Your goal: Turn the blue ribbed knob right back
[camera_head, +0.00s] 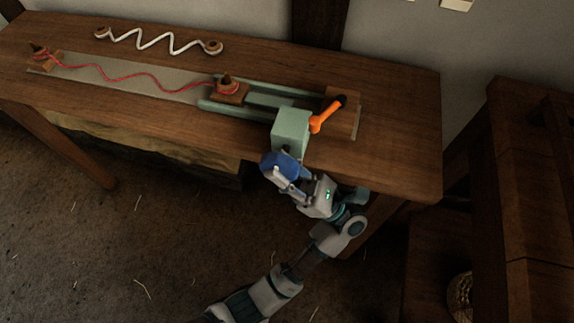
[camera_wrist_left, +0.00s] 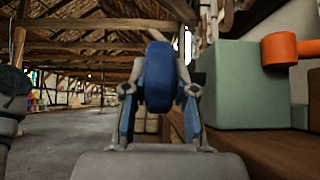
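The blue ribbed knob (camera_head: 283,162) is on the front of a pale green box (camera_head: 291,128), near the table's front edge. In the left wrist view the knob (camera_wrist_left: 159,78) stands upright between my two fingers, left of the green box (camera_wrist_left: 240,85). My left gripper (camera_head: 277,176) reaches it from below and in front. Its fingertips (camera_wrist_left: 160,88) lie against the knob's two sides, and it looks shut on it. The fingers partly cover the knob in the head view. Its ribs are too small to make out. My right gripper is in neither view.
An orange handle (camera_head: 326,115) sticks up right of the green box, close to my gripper. A red cord (camera_head: 140,80) runs between two wooden posts along the grey strip. A white cord (camera_head: 155,40) lies behind. Dark wooden furniture (camera_head: 535,170) stands at right.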

